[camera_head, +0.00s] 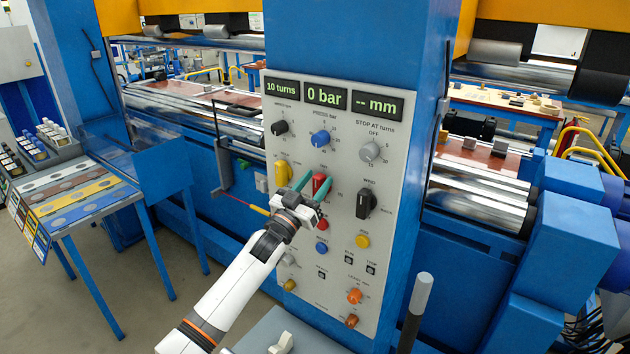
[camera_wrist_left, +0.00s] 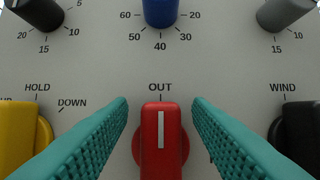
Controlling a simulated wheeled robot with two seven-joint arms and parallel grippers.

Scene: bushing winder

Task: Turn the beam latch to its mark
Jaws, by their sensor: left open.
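A red knob (camera_head: 319,182) sits on the grey control panel (camera_head: 385,235); its name is not readable, so I cannot confirm it is the beam latch. In the left wrist view the red knob (camera_wrist_left: 160,140) stands upright, its white line pointing straight up at the label OUT. My left gripper (camera_head: 314,187) is open in front of the panel. In the left wrist view its teal fingers (camera_wrist_left: 160,130) are on either side of the red knob, with a gap on each side. Any mark other than OUT is hidden by the fingers. My right gripper does not show.
A yellow knob (camera_head: 283,173) is left of the red one, a black WIND knob (camera_head: 366,203) right. A blue knob (camera_head: 320,139) is above, under displays reading 10 turns, 0 bar and -- mm. Smaller buttons, including a yellow one (camera_head: 362,241), sit below.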

